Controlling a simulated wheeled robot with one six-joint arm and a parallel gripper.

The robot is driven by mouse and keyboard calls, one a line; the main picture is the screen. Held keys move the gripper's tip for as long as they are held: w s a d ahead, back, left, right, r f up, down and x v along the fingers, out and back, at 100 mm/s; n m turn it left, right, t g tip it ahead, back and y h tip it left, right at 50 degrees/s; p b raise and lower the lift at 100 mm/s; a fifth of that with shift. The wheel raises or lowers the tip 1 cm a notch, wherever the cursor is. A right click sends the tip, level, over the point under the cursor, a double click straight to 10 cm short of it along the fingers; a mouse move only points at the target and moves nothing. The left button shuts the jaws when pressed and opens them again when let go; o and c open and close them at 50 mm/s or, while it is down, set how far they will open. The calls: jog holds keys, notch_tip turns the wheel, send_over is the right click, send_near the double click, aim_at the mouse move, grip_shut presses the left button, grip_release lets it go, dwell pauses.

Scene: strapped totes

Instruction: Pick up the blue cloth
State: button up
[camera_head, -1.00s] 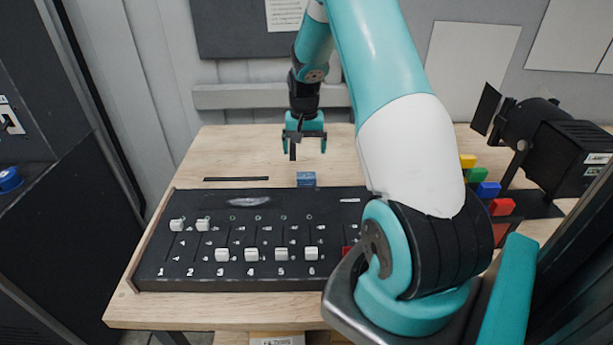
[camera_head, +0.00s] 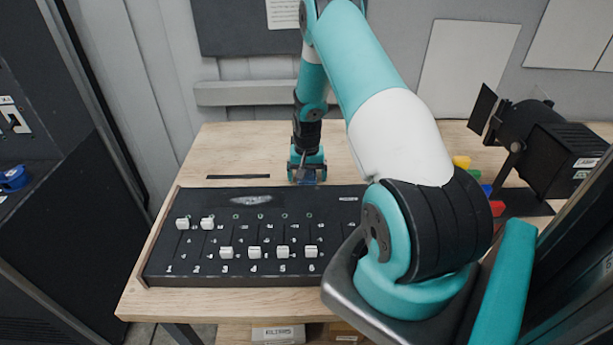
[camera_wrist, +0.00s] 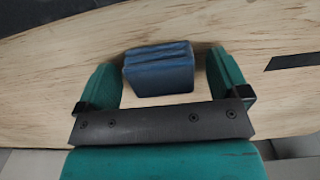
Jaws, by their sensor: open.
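The blue cloth (camera_wrist: 158,70) is a small folded block lying on the wooden table. In the wrist view it sits between the two green fingers of my gripper (camera_wrist: 166,82), with a gap of bare wood on each side. My gripper is open and not closed on it. In the head view my gripper (camera_head: 307,174) is down at the table just behind the black fader panel. There the cloth is mostly hidden by the gripper.
The black fader panel (camera_head: 205,262) with white sliders lies in front of the gripper. A black stage lamp (camera_head: 550,150) stands at the right, near coloured blocks (camera_head: 461,162). A thin black strip (camera_head: 238,177) lies to the left. The table (camera_head: 235,145) behind is clear.

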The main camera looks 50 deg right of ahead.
jog(key=c, duration=1)
jog(key=shift+r, duration=0.1)
jog(key=shift+r+b, duration=2.4)
jog(key=shift+r, duration=7.55)
jog(key=shift+o, duration=0.3)
jog(key=shift+r, duration=0.1)
